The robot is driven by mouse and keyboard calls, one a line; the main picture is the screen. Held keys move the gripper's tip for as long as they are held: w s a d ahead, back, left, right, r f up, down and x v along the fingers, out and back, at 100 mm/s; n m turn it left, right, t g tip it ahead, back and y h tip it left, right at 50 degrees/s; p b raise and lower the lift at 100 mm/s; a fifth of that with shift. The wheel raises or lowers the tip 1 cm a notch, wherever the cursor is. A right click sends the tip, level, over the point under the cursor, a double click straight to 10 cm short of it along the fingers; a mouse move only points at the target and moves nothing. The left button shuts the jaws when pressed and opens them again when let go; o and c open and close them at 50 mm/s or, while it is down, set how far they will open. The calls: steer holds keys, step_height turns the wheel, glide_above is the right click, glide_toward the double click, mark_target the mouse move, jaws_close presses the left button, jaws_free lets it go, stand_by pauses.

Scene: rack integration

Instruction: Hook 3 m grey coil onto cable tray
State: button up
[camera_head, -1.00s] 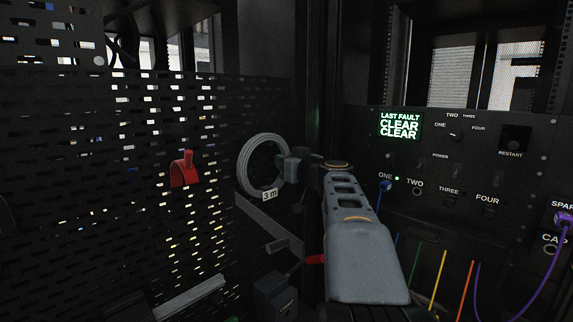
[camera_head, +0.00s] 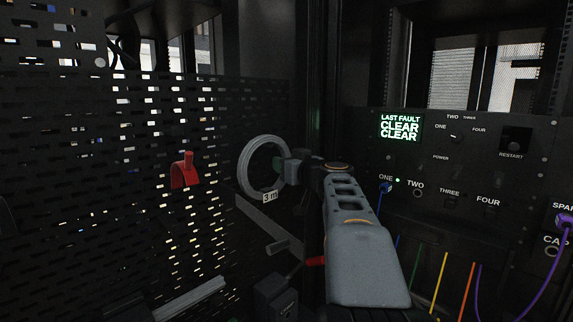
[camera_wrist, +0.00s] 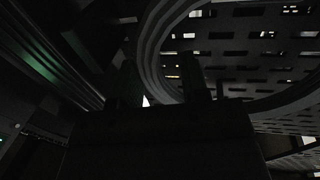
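The grey coil (camera_head: 246,172) hangs upright in front of the black slotted panel, with a white "3 m" tag (camera_head: 270,197) at its lower edge. My gripper (camera_head: 287,168) is shut on the coil's right rim. In the wrist view the coil (camera_wrist: 150,50) passes between the two dark fingers of my gripper (camera_wrist: 163,82); exact contact is too dark to see. The black slotted panel, which looks like the cable tray (camera_head: 110,150), fills the left side. A red hook (camera_head: 184,172) sticks out from it, left of the coil and apart from it.
A grey bar (camera_head: 265,223) runs below the coil. A black control panel (camera_head: 465,165) with a lit fault display (camera_head: 400,126) stands at the right. Coloured cables (camera_head: 439,280) rise below it. The space between coil and red hook looks clear.

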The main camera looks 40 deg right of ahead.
steer(key=shift+o, duration=0.8)
